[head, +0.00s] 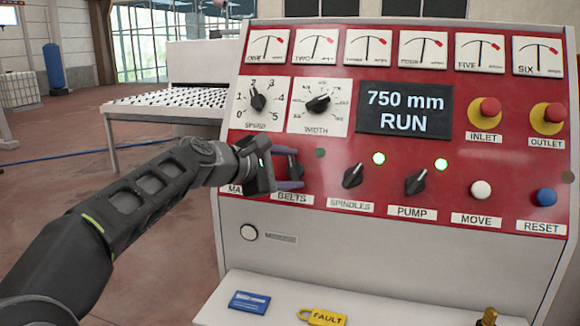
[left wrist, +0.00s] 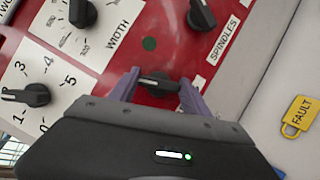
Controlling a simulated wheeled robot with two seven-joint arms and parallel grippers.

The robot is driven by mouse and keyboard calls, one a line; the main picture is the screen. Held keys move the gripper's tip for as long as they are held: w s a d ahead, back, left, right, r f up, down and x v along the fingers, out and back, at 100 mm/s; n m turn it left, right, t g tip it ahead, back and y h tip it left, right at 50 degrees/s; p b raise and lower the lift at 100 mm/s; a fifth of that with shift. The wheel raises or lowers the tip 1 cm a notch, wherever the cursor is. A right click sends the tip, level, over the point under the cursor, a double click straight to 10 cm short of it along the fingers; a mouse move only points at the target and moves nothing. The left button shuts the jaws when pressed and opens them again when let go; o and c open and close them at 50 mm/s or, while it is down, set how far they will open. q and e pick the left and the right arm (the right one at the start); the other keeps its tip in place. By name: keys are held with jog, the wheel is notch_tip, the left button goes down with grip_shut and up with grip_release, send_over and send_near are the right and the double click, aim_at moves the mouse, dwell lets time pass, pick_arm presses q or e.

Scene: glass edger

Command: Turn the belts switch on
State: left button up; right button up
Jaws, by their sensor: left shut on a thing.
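The belts switch is a black rotary knob (left wrist: 158,84) on the red panel, above the BELTS label (head: 292,198). The lamp above it (head: 320,153) is dark green and unlit. It also shows dark in the left wrist view (left wrist: 150,43). My left gripper (head: 290,172) is at the switch, with its purple fingers on either side of the knob, shut on it. In the head view the gripper partly covers the knob and the MAIN label. My right gripper is not in view.
The spindles switch (head: 353,176) and pump switch (head: 415,182) stand to the right, their lamps lit green. The display (head: 404,109) reads 750 mm RUN. Speed (head: 257,98) and width (head: 318,103) knobs sit above. A ledge below holds a yellow FAULT padlock (head: 323,317) and blue card (head: 249,302).

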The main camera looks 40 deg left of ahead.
pick_arm(q)
jog(key=m+g+p, duration=0.1)
jog(key=m, duration=0.1)
jog(key=m+p, duration=0.1)
jog(key=m, duration=0.1)
jog(key=m+g+p, duration=0.1)
jog(key=m+p, duration=0.1)
jog(key=shift+r+g, duration=0.25)
jog(key=shift+g, duration=0.05)
jog(key=shift+m+g+p, duration=0.6)
jog(key=shift+m+p, duration=0.4)
jog(key=shift+m, duration=0.2)
jog(key=shift+f+m, duration=0.15)
jog(key=shift+m, duration=0.25)
jog(key=shift+g, duration=0.3)
jog(key=o, duration=1.4)
jog(key=shift+b+v, duration=0.3)
jog(key=shift+v, duration=3.55)
